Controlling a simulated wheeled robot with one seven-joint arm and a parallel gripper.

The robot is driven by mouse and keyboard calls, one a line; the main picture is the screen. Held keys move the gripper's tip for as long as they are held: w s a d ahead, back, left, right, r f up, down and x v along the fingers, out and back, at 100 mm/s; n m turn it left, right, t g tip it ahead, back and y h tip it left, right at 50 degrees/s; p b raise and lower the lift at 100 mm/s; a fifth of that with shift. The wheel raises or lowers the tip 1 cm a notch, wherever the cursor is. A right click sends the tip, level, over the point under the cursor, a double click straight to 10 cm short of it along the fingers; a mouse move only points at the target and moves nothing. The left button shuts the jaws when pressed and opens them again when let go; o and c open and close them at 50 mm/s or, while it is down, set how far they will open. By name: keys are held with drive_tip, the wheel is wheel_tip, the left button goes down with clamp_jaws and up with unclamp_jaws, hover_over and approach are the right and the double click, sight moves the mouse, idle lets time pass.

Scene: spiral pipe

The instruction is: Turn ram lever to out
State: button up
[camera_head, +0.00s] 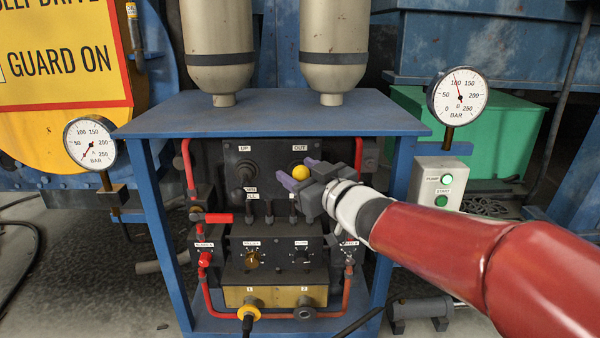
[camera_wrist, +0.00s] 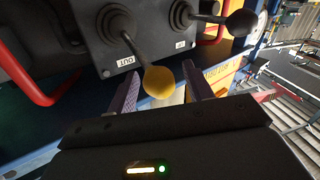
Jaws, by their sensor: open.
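The ram lever has a yellow ball knob (camera_head: 300,172) on a dark stem and stands under the OUT label (camera_head: 300,148), at the right of the black valve panel. In the wrist view its yellow knob (camera_wrist: 162,81) shows below the upside-down OUT label (camera_wrist: 126,61). My gripper (camera_head: 301,174) is open, with its purple fingers at the knob. In the wrist view the knob lies between the two fingertips (camera_wrist: 160,82), with a gap on each side. I cannot tell whether either finger touches it. My gripper hides the lower part of the lever in the head view.
A black-knobbed lever (camera_head: 245,170) under the UP label stands to the left; it also shows in the wrist view (camera_wrist: 241,22). The blue table top (camera_head: 270,122) overhangs the panel. Red pipes (camera_head: 188,165) and a red handle (camera_head: 218,218) flank it. Gauges (camera_head: 458,97) stand at both sides.

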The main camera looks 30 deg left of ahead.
drive_tip(key=v, duration=0.7)
drive_tip(key=shift+s+d, duration=0.15)
drive_tip(key=shift+d, duration=0.2)
drive_tip(key=w+d+f+m+t+h, duration=0.15)
drive_tip(key=d+m+h, duration=0.45)
drive_tip(key=d, duration=0.6)
drive_tip(key=d+f+m+t+h, duration=0.35)
drive_tip(key=d+h, duration=0.35)
drive_tip(key=d, duration=0.6)
drive_tip(key=s+d+f+m+g+h, duration=0.1)
drive_tip(key=s+d+f+g, duration=0.3)
drive_tip(key=s, duration=0.5)
drive_tip(key=s+d+f+m+g+h, duration=0.1)
drive_tip(key=s+d+f+m+g, duration=0.2)
drive_tip(key=s+d+f, duration=0.3)
drive_tip(key=s+g, duration=0.1)
drive_tip(key=s, duration=0.2)
drive_tip(key=shift+s+f+m+h, duration=0.35)
drive_tip(key=shift+h, duration=0.05)
